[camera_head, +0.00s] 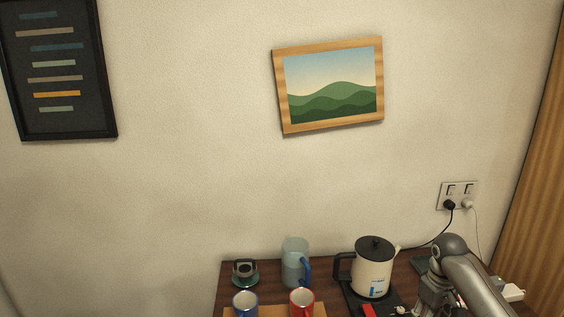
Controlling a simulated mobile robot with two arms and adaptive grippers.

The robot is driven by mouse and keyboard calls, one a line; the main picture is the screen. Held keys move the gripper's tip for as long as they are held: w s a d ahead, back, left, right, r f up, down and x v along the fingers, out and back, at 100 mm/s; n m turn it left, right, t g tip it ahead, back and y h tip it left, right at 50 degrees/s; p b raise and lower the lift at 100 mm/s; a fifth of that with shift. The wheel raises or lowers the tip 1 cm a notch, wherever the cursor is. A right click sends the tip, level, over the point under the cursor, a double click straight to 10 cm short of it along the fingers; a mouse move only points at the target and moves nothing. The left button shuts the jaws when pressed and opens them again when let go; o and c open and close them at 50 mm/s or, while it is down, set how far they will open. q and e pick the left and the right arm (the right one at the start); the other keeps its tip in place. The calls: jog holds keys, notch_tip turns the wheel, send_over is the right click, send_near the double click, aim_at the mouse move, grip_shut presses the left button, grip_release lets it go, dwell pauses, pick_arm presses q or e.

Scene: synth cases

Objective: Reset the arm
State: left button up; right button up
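One of my arms comes in at the lower right. It bends at a grey joint and points down to its gripper (432,294), to the right of the kettle (372,270). This is my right gripper. Its fingertips are at or below the bottom edge, so I cannot tell whether it is open or shut or holds anything. My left arm and gripper are out of view.
A wall outlet (457,195) has cords plugged in. The wall above is clear except pictures.

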jog(key=s+a+f+b, duration=0.15)
jog(key=s+f, duration=0.45)
jog(key=f, duration=0.7)
jog(key=s+a+f+m+b, duration=0.15)
jog(key=s+f, duration=0.45)
jog(key=f, duration=0.6)
jog(key=s+a+f, duration=0.2)
jog(key=s+f, duration=0.4)
jog(key=f, duration=0.7)
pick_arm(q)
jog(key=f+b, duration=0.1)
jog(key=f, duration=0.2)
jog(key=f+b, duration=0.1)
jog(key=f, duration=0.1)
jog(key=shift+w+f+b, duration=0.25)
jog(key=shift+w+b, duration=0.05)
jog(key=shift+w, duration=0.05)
pick_arm(e)
jog(key=s+a+f, duration=0.3)
jog(key=s+f, duration=0.2)
jog(key=s, duration=0.6)
jog(key=s+a+f, duration=0.2)
jog(key=s+f, duration=0.4)
jog(key=s, duration=0.6)
jog(key=s+a+f+t, duration=0.1)
jog(key=s+a+f, duration=0.2)
jog(key=s, duration=0.9)
notch_tip(320, 180, down, 3)
jog(key=shift+s+a+r, duration=0.15)
jog(key=shift+a, duration=0.2)
